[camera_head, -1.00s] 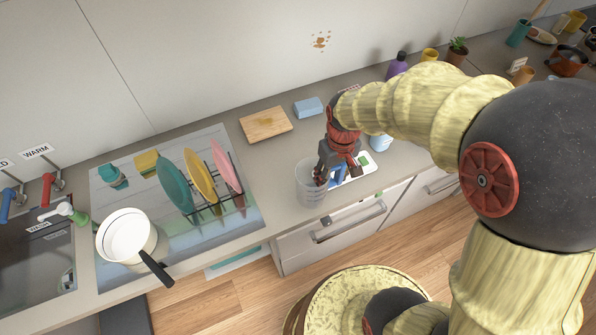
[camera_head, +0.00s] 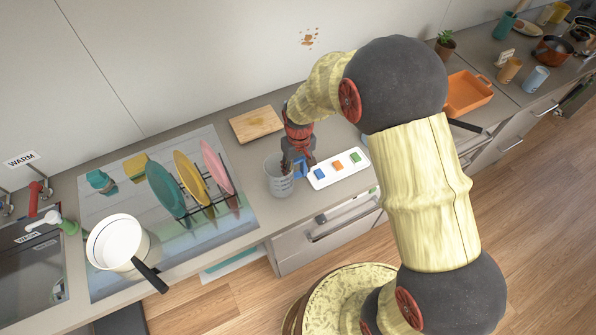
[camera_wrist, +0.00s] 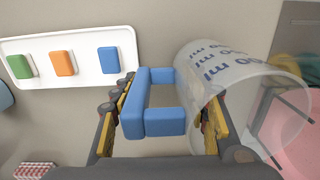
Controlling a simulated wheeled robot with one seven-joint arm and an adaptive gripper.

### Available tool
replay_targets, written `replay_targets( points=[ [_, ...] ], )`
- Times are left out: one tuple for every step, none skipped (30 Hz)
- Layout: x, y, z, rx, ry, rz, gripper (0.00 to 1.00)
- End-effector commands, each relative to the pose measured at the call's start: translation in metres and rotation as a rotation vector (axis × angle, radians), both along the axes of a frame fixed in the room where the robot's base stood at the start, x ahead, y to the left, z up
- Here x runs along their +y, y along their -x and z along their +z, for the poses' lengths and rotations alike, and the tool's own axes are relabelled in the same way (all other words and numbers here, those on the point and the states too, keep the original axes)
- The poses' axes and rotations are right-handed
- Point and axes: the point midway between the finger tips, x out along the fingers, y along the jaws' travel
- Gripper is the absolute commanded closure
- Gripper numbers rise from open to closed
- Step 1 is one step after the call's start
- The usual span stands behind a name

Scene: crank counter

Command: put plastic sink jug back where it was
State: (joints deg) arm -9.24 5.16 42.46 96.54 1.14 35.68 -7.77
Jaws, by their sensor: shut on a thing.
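The plastic jug (camera_head: 279,178) is clear with blue measuring marks and a blue handle. It is upright at the counter's front part, between the dish rack and a white tray; I cannot tell whether its base touches the counter. My gripper (camera_head: 297,163) is at the jug's right side, shut on the jug. In the wrist view the blue handle (camera_wrist: 155,103) lies between the fingers of my gripper (camera_wrist: 165,95), with the clear jug body (camera_wrist: 238,75) to the right. The right finger partly overlaps the jug's wall.
The white tray (camera_head: 339,178) with blue, orange and green blocks is close to the jug's right. A dish rack (camera_head: 205,206) with plates stands left, and a white pan (camera_head: 117,243) beyond it. A cutting board (camera_head: 256,124) lies behind. Bare counter surrounds the jug's front.

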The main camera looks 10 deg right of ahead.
Motion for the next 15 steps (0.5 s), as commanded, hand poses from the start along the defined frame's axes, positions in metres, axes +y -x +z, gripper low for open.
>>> replay_targets(
  points=[
    [-0.0001,0.0000,-0.0068,0.001,0.000,0.000,1.00],
    [-0.0002,-0.0002,-0.0084,0.000,0.000,0.000,1.00],
    [-0.0001,-0.0005,-0.0091,-0.001,0.000,0.000,1.00],
    [-0.0001,-0.0007,-0.0090,-0.002,-0.001,0.000,1.00],
    [-0.0001,-0.0008,-0.0086,-0.002,-0.001,0.000,1.00],
    [-0.0001,-0.0008,-0.0084,-0.002,-0.001,0.000,1.00],
    [-0.0001,-0.0007,-0.0083,-0.002,-0.001,0.000,1.00],
    [-0.0001,-0.0006,-0.0083,-0.002,-0.001,0.000,1.00],
    [-0.0001,-0.0006,-0.0085,-0.002,-0.001,0.000,1.00],
    [-0.0002,-0.0005,-0.0089,-0.001,0.000,0.000,1.00],
    [-0.0002,-0.0005,-0.0097,-0.001,0.000,0.000,1.00],
    [-0.0002,-0.0004,-0.0111,-0.001,0.000,0.000,1.00],
    [-0.0002,-0.0004,-0.0121,-0.001,0.000,0.000,1.00],
    [-0.0002,-0.0003,-0.0124,-0.001,0.000,0.000,0.54],
    [-0.0002,-0.0003,-0.0118,-0.001,0.000,0.000,0.52]
  ],
)
